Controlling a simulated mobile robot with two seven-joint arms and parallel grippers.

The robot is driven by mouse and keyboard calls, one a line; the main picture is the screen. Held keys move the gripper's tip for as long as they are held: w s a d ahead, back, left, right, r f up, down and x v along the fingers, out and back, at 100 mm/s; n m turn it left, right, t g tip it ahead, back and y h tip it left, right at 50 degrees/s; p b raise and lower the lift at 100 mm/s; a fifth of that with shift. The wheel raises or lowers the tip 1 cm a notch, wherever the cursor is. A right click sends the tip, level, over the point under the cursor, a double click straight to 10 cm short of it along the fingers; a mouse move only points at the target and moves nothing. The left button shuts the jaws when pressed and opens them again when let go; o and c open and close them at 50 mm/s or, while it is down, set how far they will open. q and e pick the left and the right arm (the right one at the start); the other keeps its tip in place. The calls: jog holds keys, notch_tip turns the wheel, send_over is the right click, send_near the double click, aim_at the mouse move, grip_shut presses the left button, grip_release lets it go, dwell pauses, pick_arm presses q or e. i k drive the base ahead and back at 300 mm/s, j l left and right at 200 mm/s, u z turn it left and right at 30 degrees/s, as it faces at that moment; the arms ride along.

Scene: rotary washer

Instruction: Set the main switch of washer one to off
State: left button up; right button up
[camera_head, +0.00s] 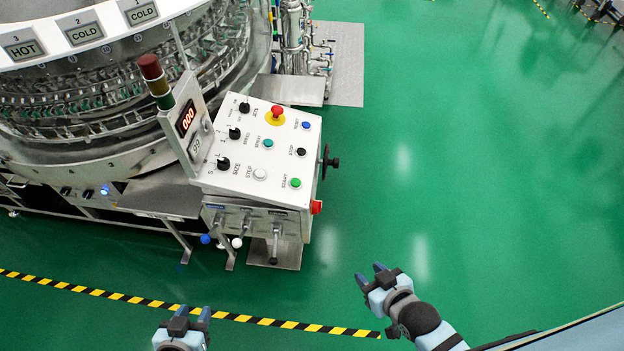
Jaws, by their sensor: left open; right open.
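The washer's white control panel (265,150) stands at the left of centre, with black selector knobs, coloured push buttons and a red emergency button (277,112) on a yellow ring. A red knob (316,207) sticks out at the panel's lower right corner; it may be the main switch, but its setting is too small to read. My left gripper (193,311) is open and empty at the bottom, below the panel. My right gripper (370,272) is open and empty, right of and below the red knob. Neither touches the panel.
A black handwheel (328,162) juts from the panel's right side. The round steel washer (120,100) fills the upper left. A red and green signal lamp (152,75) stands beside the display. Striped tape (250,319) crosses the green floor, which is clear on the right.

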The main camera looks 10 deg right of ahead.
aim_at(317, 205)
jog(key=k+l+z, duration=0.1)
jog(key=k+l, duration=0.15)
jog(key=k, duration=0.25)
jog(key=k+l, duration=0.3)
jog(key=k, duration=0.15)
jog(key=z, duration=0.05)
